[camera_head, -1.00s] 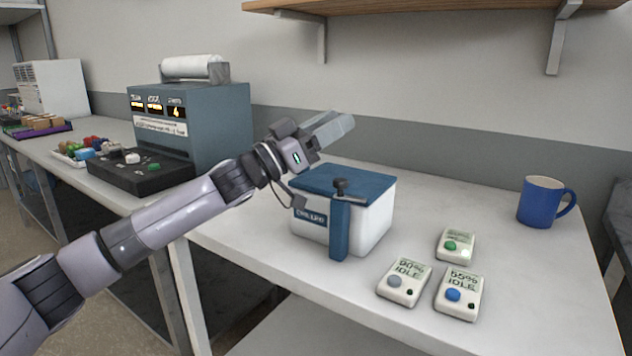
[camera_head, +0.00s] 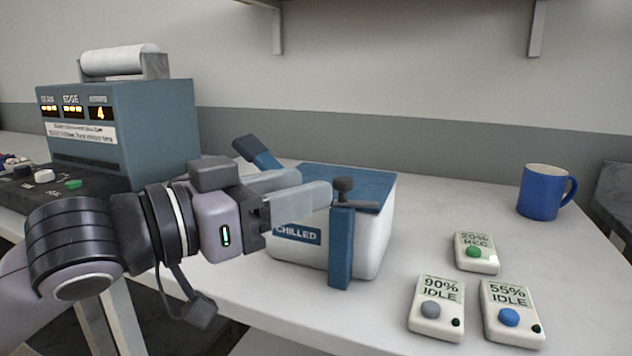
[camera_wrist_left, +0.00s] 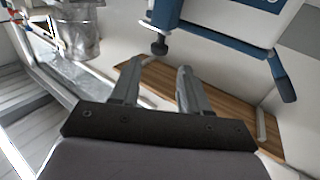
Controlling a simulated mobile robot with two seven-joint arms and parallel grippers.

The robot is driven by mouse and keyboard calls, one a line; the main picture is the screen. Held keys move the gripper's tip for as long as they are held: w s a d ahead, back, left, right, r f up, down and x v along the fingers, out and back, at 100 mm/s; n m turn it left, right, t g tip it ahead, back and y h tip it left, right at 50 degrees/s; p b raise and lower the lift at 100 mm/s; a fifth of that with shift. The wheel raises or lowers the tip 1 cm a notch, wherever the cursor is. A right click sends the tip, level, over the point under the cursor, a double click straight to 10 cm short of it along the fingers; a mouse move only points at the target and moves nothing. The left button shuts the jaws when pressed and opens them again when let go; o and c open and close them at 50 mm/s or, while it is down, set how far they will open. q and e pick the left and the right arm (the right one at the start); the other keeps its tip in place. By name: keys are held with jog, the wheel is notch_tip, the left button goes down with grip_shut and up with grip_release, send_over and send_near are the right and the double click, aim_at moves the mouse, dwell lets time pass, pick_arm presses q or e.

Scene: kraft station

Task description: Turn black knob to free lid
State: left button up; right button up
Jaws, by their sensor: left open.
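The white box (camera_head: 372,248) labelled CHILLED stands on the table with a blue lid (camera_head: 362,180) on top. The black knob (camera_head: 343,184) with its thin bar sits at the top of the blue strap (camera_head: 341,250) on the box's front right. My left gripper (camera_head: 316,187) is open, its pale fingers level with the knob and close to its left. In the left wrist view the knob (camera_wrist_left: 159,47) shows just beyond the gap between the open fingers (camera_wrist_left: 158,72); contact cannot be told. My right gripper is not in view.
A tilted blue arm-like part (camera_head: 257,152) stands up behind my gripper. Several small devices, such as the 90% one (camera_head: 436,309), lie at front right. A blue mug (camera_head: 540,193) stands farther right. A blue-grey machine (camera_head: 155,130) is at left.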

aim_at(344, 178)
pick_arm(q)
jog(key=shift+x, duration=3.5)
jog(key=shift+s+d, duration=0.1)
grip_shut()
